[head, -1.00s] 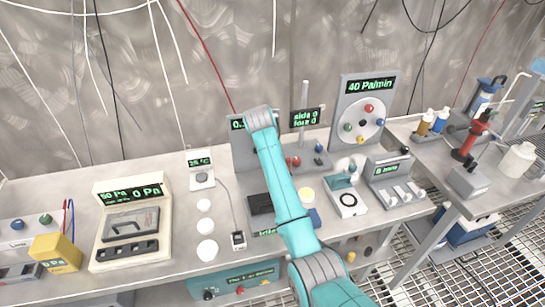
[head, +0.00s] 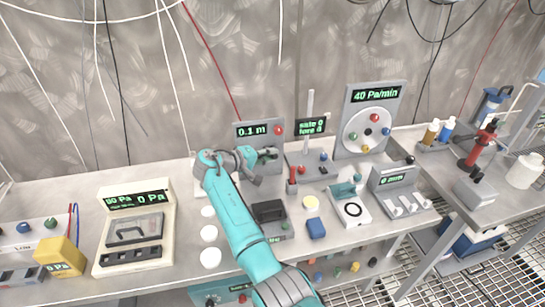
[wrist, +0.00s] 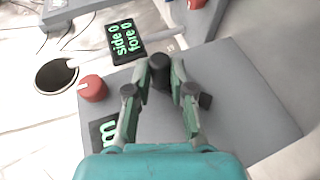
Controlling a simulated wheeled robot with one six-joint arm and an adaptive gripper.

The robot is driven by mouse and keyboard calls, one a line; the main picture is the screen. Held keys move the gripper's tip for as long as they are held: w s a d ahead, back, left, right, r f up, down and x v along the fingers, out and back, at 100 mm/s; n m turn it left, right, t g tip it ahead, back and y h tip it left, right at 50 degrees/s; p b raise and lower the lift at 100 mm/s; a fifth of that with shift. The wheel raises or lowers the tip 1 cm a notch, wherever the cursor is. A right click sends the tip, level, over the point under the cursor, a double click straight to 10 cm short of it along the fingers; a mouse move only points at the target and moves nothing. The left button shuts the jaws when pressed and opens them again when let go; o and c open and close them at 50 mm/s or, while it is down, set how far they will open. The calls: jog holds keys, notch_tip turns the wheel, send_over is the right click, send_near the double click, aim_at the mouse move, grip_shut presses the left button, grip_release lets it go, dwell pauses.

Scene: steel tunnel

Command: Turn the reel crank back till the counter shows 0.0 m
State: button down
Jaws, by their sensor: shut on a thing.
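The grey reel panel (head: 246,142) stands upright at the back of the bench. Its counter (head: 251,130) reads 0.1 m in green. My gripper (head: 267,154) reaches in from the left, just below the counter. In the wrist view, my gripper (wrist: 162,78) is shut on the dark crank handle (wrist: 159,72), which sits between the two fingertips. The rest of the crank is hidden behind the fingers. A red knob (wrist: 92,88) sits on the panel, and only the "m" of the counter (wrist: 103,132) shows there.
A small display (head: 312,126) reading side 0, fore 0 stands right of the panel, near a pale post (head: 309,108). Farther right is a 40 Pa/min dial board (head: 368,120). A black-topped box (head: 269,212) and a blue block (head: 316,228) lie in front.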

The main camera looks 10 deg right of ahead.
jog(key=shift+a+r+n+t+h, duration=0.1)
jog(key=shift+a+n+t+h, duration=0.3)
jog(key=shift+h, duration=0.55)
jog(key=shift+a+n+t+h, duration=0.35)
jog(key=shift+a+n+h, duration=0.15)
jog(key=shift+h, duration=0.5)
jog(key=shift+a+r+n+t+h, duration=0.1)
jog(key=shift+a+n+t+h, duration=0.35)
jog(key=shift+h, duration=0.5)
jog(key=shift+a, duration=0.1)
jog(key=c, duration=1)
grip_release()
